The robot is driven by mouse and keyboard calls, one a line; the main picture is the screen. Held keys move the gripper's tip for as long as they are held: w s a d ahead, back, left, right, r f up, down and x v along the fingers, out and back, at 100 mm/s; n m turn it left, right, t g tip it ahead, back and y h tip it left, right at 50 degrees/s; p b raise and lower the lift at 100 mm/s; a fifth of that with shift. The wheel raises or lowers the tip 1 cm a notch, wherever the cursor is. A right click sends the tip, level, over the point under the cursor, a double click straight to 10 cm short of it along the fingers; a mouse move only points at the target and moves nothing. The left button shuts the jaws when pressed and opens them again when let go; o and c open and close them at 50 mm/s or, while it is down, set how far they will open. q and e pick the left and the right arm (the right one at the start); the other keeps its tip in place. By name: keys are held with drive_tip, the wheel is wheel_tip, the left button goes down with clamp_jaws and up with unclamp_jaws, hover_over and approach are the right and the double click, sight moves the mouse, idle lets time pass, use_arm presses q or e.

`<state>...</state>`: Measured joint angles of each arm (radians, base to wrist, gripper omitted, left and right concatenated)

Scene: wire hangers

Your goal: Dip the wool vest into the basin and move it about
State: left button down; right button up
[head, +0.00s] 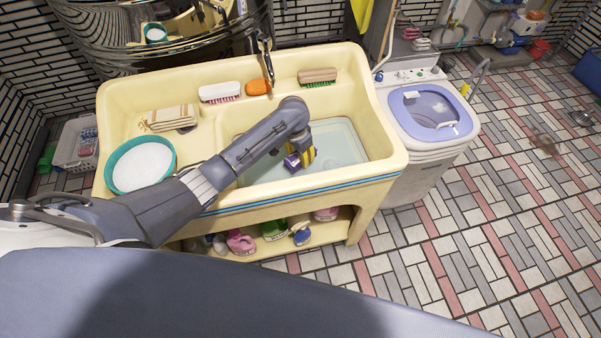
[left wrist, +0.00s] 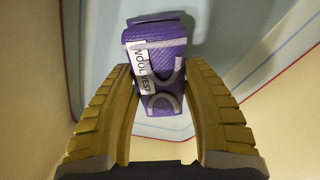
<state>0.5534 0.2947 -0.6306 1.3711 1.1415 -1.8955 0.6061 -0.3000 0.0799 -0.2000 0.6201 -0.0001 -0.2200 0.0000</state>
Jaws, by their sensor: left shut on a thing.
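The wool vest is a small purple folded bundle (left wrist: 158,70) with grey bands and a white label reading WOOL VEST. My left gripper (left wrist: 165,100) has its yellow fingers on both sides of it and is shut on it. In the head view the left gripper (head: 302,161) points down inside the sink's right compartment, with a bit of purple (head: 291,163) at its tip. A pale blue floor or liner (head: 345,145) lies below; I cannot tell whether the vest touches it. A round teal basin (head: 112,175) with white contents sits on the sink's left side. My right gripper is not in view.
The cream sink (head: 385,168) has raised walls around the gripper. Brushes (head: 220,92) (head: 317,77) and an orange item (head: 258,87) lie on its back ledge. A washing machine (head: 430,105) stands close on the right.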

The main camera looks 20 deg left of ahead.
use_arm(q)
drive_tip(key=shift+r, duration=3.3)
drive_tip(key=shift+r, duration=0.1)
idle(2.9)
wheel_tip(320, 180, up, 6)
drive_tip(key=shift+r, duration=0.25)
idle(0.7)
idle(0.4)
